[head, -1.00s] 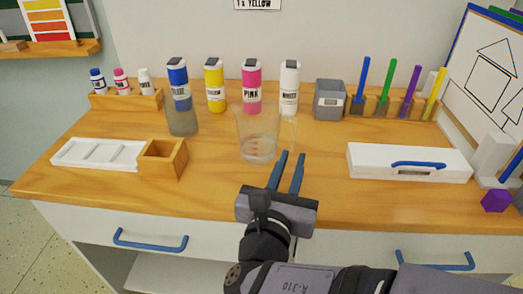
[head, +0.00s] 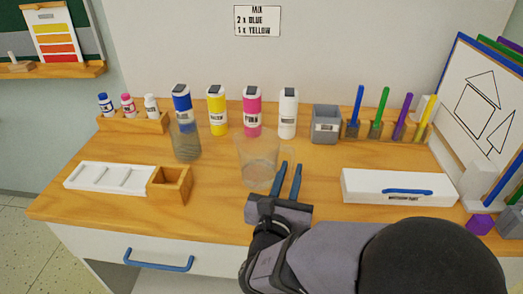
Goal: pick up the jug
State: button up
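The jug (head: 257,158) is clear and see-through, standing upright on the wooden table in the middle of the head view. Its handle side faces right, toward my gripper, and is hard to make out against the wood. My gripper (head: 287,168) has two blue fingers pointing away from me, just right of and in front of the jug. The fingers are apart with a gap between them and nothing visible in it. Whether a finger touches the jug or its handle cannot be told.
A clear glass (head: 186,140) stands left of the jug. Paint bottles (head: 217,112) line the back. A white tray (head: 105,177) and wooden box (head: 172,184) lie left; a white case (head: 398,187) lies right. A grey bin (head: 325,125) and brushes (head: 384,115) stand back right.

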jog(key=shift+w+d+r+p, duration=0.1)
jog(key=shift+w+p, duration=0.25)
jog(key=shift+p, duration=0.55)
jog(key=shift+w, duration=0.1)
jog(key=shift+w+d, duration=0.2)
jog(key=shift+w, duration=1.1)
jog(key=shift+w+d, duration=0.15)
jog(key=shift+w, duration=1.1)
grip_shut()
